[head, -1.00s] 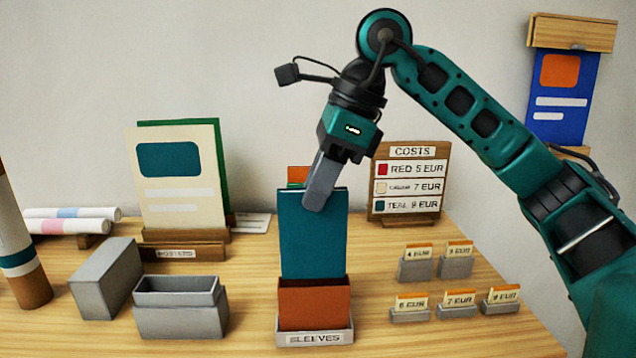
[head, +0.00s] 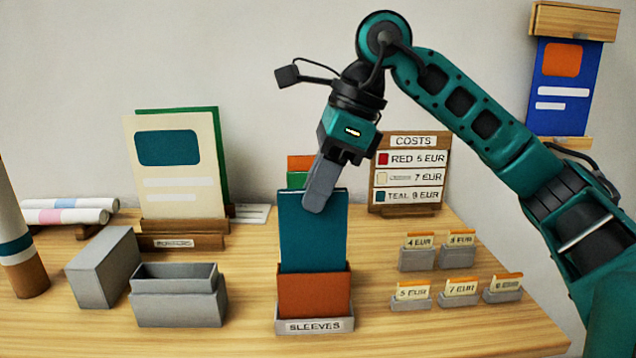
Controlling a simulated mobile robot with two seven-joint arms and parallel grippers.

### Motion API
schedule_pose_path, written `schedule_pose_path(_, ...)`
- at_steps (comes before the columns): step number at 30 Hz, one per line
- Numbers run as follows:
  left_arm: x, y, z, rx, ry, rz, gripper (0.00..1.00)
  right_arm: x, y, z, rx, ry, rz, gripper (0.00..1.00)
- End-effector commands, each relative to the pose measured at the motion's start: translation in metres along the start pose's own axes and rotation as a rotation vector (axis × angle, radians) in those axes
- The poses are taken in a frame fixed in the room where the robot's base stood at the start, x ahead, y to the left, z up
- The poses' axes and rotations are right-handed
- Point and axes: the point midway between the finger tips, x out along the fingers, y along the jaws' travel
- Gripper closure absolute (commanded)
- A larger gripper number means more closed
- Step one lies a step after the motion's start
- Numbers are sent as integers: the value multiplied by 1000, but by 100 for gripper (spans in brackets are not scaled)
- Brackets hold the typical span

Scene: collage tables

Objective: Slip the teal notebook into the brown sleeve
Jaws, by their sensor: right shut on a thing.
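The teal notebook (head: 313,238) stands upright with its lower end inside the brown sleeve (head: 314,294); most of it shows above the sleeve's top edge. The sleeve stands in a grey holder (head: 315,326) labelled SLEEVES. My right gripper (head: 316,200) is shut on the notebook's top edge, with one finger in front of it. How deep the notebook reaches inside the sleeve is hidden. My left gripper is not in view.
Orange and green items (head: 299,165) show behind the notebook. A costs board (head: 410,172) stands behind at right, with several price tags (head: 458,290) before it. Grey boxes (head: 180,300) and a poster stand (head: 180,241) are at left.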

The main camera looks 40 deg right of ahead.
Motion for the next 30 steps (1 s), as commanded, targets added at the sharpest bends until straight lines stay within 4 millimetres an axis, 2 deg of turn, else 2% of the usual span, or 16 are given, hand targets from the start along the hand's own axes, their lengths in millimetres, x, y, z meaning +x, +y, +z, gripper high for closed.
schedule_pose_path(21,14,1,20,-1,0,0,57,28,0,-12,0,-1,-1,100)
schedule_pose_path(30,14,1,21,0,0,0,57,30,0,-12,0,-1,-1,100)
